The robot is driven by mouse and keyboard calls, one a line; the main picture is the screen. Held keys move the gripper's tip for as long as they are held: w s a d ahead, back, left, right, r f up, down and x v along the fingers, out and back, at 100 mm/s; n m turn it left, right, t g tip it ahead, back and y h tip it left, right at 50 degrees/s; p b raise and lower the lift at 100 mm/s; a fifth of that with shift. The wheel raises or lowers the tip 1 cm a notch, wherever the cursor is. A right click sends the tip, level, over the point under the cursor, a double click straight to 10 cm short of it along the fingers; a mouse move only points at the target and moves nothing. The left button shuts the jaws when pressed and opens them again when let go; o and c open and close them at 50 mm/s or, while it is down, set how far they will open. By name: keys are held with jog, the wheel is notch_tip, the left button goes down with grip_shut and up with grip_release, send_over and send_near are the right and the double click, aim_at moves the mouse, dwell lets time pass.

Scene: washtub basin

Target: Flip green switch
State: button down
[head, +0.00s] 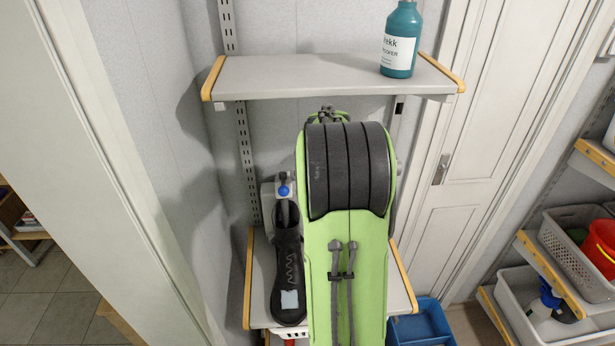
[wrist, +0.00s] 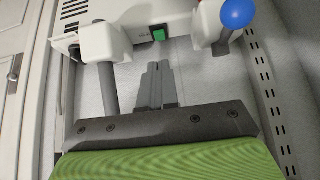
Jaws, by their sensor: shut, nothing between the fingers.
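The green switch (wrist: 159,35) is a small lit-looking square in a dark frame on a white machine body (wrist: 180,30), near the top middle of the wrist view. My gripper (wrist: 157,66) is shut and empty, with its grey fingers pointing toward the switch and just below it in that view. A gap shows between the fingertips and the switch in the picture. In the head view my green arm hides my gripper and the switch. There the machine shows only in part, with a blue knob (head: 284,190) on top.
The blue ball knob also shows in the wrist view (wrist: 237,13). A black shoe-shaped item (head: 288,275) stands left of my arm on the lower shelf (head: 258,290). An upper shelf (head: 300,78) holds a teal bottle (head: 401,40). A blue bin (head: 425,325) is below right.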

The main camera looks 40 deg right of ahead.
jog(key=p+x, duration=0.1)
jog(key=x, duration=0.9)
jog(key=shift+s+a+r+b, duration=0.2)
jog(key=shift+s+r+b, duration=0.1)
jog(key=shift+b, duration=0.5)
dwell(0.4)
